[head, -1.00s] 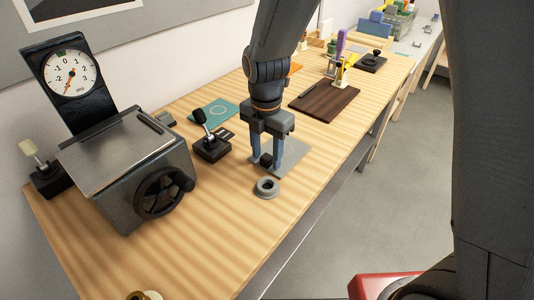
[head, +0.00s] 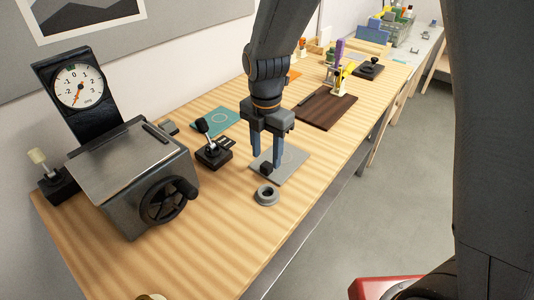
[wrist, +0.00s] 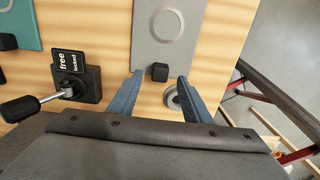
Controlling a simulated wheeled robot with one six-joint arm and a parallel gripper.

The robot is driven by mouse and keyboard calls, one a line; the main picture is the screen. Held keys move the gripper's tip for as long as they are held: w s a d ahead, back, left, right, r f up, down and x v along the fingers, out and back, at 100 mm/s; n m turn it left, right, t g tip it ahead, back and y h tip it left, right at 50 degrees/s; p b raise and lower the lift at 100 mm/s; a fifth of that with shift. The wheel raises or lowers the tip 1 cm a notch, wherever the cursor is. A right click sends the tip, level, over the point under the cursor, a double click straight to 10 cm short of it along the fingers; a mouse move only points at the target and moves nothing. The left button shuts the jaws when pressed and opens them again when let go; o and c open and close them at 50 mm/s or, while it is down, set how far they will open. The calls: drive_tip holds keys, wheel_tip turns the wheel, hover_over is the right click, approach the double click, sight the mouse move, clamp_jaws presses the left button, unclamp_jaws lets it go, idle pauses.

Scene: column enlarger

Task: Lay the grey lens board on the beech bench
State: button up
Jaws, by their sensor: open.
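The grey lens board (head: 293,163) lies flat on the beech bench (head: 225,225), with a black knob (head: 267,168) at its near end. In the wrist view the board (wrist: 185,52) shows a pale ring outline, and the knob (wrist: 160,72) stands at its edge. My gripper (head: 267,160) is open just above the knob. In the wrist view my gripper's fingertips (wrist: 160,76) are on either side of the knob, with gaps showing, and hold nothing.
A grey ring (head: 266,195) sits close to the board's near end. A black lever (head: 213,152) with a free/locked label and a teal sheet (head: 217,120) are to the left. A metal box with a handwheel (head: 165,200) stands nearer. A dark brown board (head: 327,108) lies beyond.

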drive_tip(key=shift+r+p, duration=1.6)
drive_tip(key=shift+r, duration=0.65)
wheel_tip(320, 180, up, 8)
drive_tip(key=b, duration=0.2)
drive_tip(key=shift+f, duration=0.15)
drive_tip(key=s+d+f+m+b, duration=0.2)
drive_tip(key=s+d+f+m, duration=0.2)
drive_tip(key=d+m, duration=0.6)
drive_tip(key=s+d+f+m+t+b, duration=0.1)
drive_tip(key=s+d+f+m+b, duration=0.2)
drive_tip(key=d+m, duration=0.7)
drive_tip(key=shift+s+f+m, duration=1)
drive_tip(key=shift+f+m, duration=1.15)
drive_tip(key=shift+m, duration=2.05)
